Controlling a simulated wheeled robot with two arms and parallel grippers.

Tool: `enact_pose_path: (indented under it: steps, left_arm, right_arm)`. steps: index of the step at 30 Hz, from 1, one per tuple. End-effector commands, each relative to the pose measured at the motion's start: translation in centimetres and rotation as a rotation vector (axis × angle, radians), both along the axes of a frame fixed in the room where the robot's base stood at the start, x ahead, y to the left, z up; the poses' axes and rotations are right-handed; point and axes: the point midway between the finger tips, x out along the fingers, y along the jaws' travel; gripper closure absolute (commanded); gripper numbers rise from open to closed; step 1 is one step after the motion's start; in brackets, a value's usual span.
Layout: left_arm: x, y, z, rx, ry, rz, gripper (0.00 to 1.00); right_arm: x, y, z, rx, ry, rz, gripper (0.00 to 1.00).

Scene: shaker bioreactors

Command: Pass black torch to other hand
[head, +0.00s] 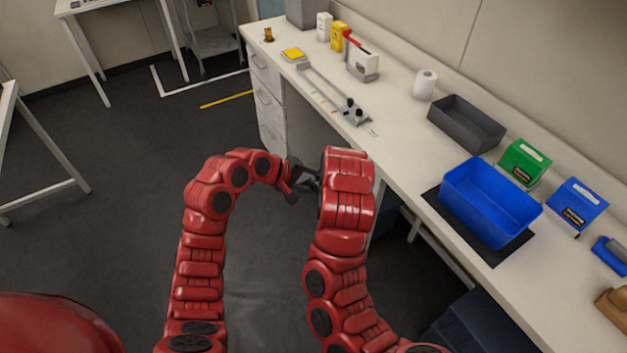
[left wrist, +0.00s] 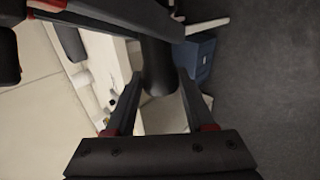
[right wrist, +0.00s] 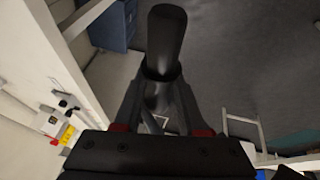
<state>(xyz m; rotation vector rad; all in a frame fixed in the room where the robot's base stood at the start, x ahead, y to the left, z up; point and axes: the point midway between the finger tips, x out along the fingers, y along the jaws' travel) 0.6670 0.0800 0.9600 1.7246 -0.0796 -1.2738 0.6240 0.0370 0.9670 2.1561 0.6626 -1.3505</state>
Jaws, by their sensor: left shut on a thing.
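The black torch (left wrist: 158,68) lies between the fingers of my left gripper (left wrist: 158,82) in the left wrist view, and that gripper is shut on it. In the right wrist view the torch (right wrist: 165,42) points away from the camera, its wider part between the fingers of my right gripper (right wrist: 158,95). These fingers lie close along both sides of it; whether they press on it I cannot tell. In the head view my left gripper (head: 300,182) meets the right arm's end in mid-air, and the torch cannot be told apart from the dark fingers. The right gripper is mostly hidden there.
The long white bench (head: 400,170) runs along the right. It holds a blue bin (head: 490,203), a grey tray (head: 466,124), a green box (head: 524,163), a paper roll (head: 425,84) and a pipette stand (head: 362,65).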

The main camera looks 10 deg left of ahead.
Motion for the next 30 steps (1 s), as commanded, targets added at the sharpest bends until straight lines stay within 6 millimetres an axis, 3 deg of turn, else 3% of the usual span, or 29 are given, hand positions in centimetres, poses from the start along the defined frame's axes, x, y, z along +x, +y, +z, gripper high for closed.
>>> enact_pose_path:
  steps: [1,6,17,30]
  left_arm:
    - [0.1,-0.2,0.2,-0.004,-0.005,-0.003,1.0]
    - [0.0,-0.1,0.2,-0.003,-0.004,-0.001,1.0]
    - [0.0,-0.1,0.1,-0.002,-0.002,-0.001,1.0]
    - [0.0,-0.1,0.1,-0.002,-0.002,-0.001,1.0]
  right_arm:
    - [-0.1,0.1,-0.1,0.0,0.004,0.004,0.52]
    - [-0.1,0.1,-0.1,0.0,0.003,0.003,0.26]
    - [-0.2,0.1,0.3,0.001,0.002,0.003,0.26]
    - [-2.2,-0.6,5.2,0.003,0.002,0.004,0.26]
